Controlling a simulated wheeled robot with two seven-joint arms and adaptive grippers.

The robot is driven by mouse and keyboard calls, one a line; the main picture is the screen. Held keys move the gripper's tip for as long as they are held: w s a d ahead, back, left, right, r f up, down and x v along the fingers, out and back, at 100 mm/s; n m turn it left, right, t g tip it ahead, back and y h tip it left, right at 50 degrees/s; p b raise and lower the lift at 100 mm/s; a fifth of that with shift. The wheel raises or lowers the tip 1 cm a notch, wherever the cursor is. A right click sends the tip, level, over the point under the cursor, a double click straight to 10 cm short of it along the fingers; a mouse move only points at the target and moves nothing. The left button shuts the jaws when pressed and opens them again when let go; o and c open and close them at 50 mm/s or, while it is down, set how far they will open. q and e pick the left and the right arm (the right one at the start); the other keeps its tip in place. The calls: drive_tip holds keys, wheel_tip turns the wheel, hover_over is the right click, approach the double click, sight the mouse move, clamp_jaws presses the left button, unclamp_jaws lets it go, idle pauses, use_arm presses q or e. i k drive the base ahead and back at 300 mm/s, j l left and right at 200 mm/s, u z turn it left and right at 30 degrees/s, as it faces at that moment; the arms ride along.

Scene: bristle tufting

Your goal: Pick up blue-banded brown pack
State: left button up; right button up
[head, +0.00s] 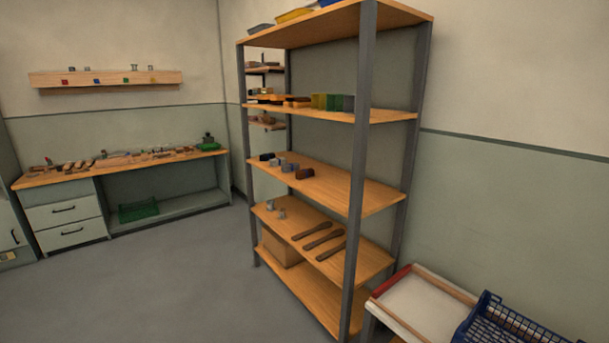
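Neither of my grippers is in view. A small dark brown pack-like item (305,173) lies on the middle board of the tall shelf rack (325,187), at the right end of a short row. A small blue-grey item (292,168) sits just left of it. The view is too small to tell whether any of these is a brown pack with a blue band.
A workbench (40,180) with tools stands at the back left, a green crate (138,211) below it. A white tray (425,310) and blue basket (510,325) stand at the lower right. Grey floor (190,290) left of the rack is clear.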

sight(303, 174)
drive_tip(key=i+j+z, duration=0.1)
drive_tip(key=i+j, duration=0.3)
drive_tip(key=i+j+z, duration=0.1)
drive_tip(key=i+j, duration=0.25)
drive_tip(key=j, duration=0.15)
drive_tip(key=i+j+z, duration=0.15)
drive_tip(key=i+j, duration=0.2)
drive_tip(key=j, duration=0.15)
drive_tip(key=i+j+z, duration=0.1)
drive_tip(key=i+j, duration=0.2)
drive_tip(key=j, duration=0.25)
drive_tip(key=i+j+z, duration=0.1)
drive_tip(key=i+j, duration=0.2)
drive_tip(key=j, duration=0.3)
drive_tip(key=i+j+z, duration=0.1)
drive_tip(key=i+j, duration=0.2)
drive_tip(key=j, duration=0.25)
drive_tip(key=i+j+z, duration=0.1)
drive_tip(key=i+j, duration=0.15)
drive_tip(key=j, duration=0.4)
drive_tip(key=i+j+z, duration=0.15)
drive_tip(key=j, duration=0.45)
drive_tip(key=i, duration=0.05)
